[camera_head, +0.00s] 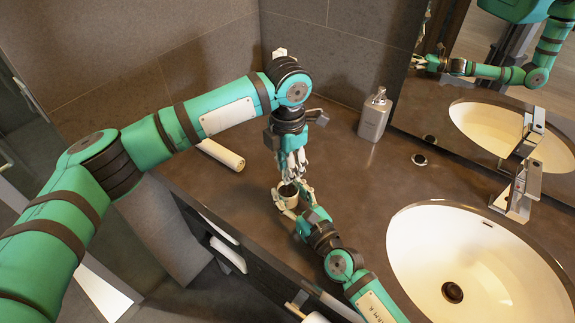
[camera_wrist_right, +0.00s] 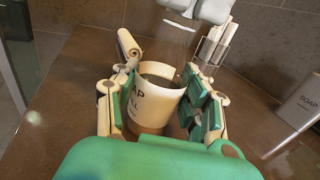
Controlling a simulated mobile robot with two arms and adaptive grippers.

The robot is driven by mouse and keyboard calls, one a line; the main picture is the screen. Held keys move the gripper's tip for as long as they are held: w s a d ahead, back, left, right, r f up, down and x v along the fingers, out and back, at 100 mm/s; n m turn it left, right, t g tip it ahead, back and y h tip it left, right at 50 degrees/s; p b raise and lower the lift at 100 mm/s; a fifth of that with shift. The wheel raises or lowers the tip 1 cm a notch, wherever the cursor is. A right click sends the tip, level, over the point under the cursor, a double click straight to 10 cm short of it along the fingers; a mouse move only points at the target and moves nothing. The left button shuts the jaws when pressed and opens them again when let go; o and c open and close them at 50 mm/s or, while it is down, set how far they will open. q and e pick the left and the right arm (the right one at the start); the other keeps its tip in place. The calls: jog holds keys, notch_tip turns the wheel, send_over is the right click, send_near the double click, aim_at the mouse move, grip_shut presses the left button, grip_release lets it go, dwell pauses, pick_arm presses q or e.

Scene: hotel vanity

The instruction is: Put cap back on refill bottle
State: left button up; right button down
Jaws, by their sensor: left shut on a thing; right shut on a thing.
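The refill bottle (camera_head: 288,192) is a short whitish container with an open top and dark lettering. In the right wrist view the bottle (camera_wrist_right: 156,106) stands between the fingers of my right gripper (camera_wrist_right: 165,100). That gripper (camera_head: 289,198) is shut around its sides. My left gripper (camera_head: 293,172) points down from above, just over the bottle's mouth. Its pale fingertips show at the top of the right wrist view, apart from the bottle. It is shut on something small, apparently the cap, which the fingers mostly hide.
A grey soap dispenser (camera_head: 374,116) stands at the back by the mirror. A white cylinder (camera_head: 220,155) lies on the brown counter at left. The sink basin (camera_head: 468,268) and faucet (camera_head: 520,180) are at right. A holder with white sticks (camera_wrist_right: 212,48) stands near the wall.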

pick_arm(q)
jog(key=o, duration=0.7)
jog(key=shift+r, duration=0.1)
jog(key=shift+r, duration=2.2)
jog(key=shift+c, duration=0.6)
